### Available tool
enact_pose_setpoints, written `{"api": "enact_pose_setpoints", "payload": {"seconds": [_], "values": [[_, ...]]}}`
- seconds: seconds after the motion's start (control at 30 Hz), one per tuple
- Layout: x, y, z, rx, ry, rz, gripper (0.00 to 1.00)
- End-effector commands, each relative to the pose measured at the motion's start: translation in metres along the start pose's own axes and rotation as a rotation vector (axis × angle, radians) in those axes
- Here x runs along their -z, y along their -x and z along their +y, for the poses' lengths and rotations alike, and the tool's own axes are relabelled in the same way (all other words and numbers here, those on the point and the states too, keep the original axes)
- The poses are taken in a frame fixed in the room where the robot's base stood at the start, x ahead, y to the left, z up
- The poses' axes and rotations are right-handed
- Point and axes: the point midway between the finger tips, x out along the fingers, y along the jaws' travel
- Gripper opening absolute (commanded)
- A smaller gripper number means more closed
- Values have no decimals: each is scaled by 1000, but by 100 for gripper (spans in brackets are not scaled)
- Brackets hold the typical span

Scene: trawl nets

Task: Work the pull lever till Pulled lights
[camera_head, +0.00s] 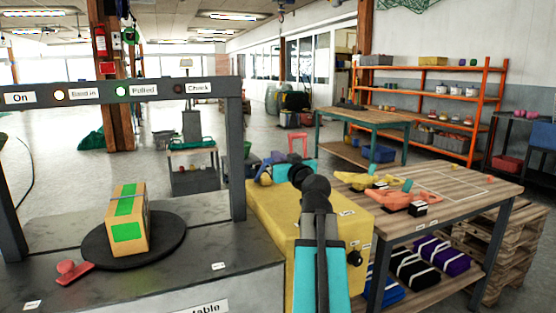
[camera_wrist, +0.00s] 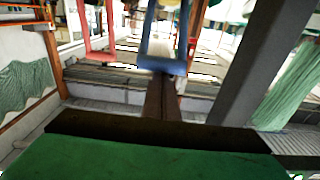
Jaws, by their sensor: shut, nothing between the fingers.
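The dark frame across the machine carries the lamps. The Check lamp (camera_head: 178,88) is dark red. A red handle (camera_head: 70,270) sits at the front left of the machine top; its label is too small to read, so I cannot tell if it is the pull lever. A cardboard box (camera_head: 143,218) with green patches stands on a black round plate (camera_head: 97,253). My gripper (camera_wrist: 163,82) is shut and empty in the wrist view; its fingertips cannot be made out in the head view.
A yellow box (camera_head: 268,215) with a black knob (camera_head: 355,257) stands right of the machine, partly behind my arm. A wooden table (camera_head: 455,200) holds orange and yellow items, with folded bundles below. Orange shelves (camera_head: 490,92) stand behind. Floor is open at the back left.

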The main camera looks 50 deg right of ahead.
Motion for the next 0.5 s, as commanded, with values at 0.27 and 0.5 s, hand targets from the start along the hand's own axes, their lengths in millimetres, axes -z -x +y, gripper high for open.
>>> {"api": "enact_pose_setpoints", "payload": {"seconds": [0.27, 0.5], "values": [[31, -8, 0, -1, -1, 7, 0], [29, 13, 1, -3, -2, 8, 0]]}}
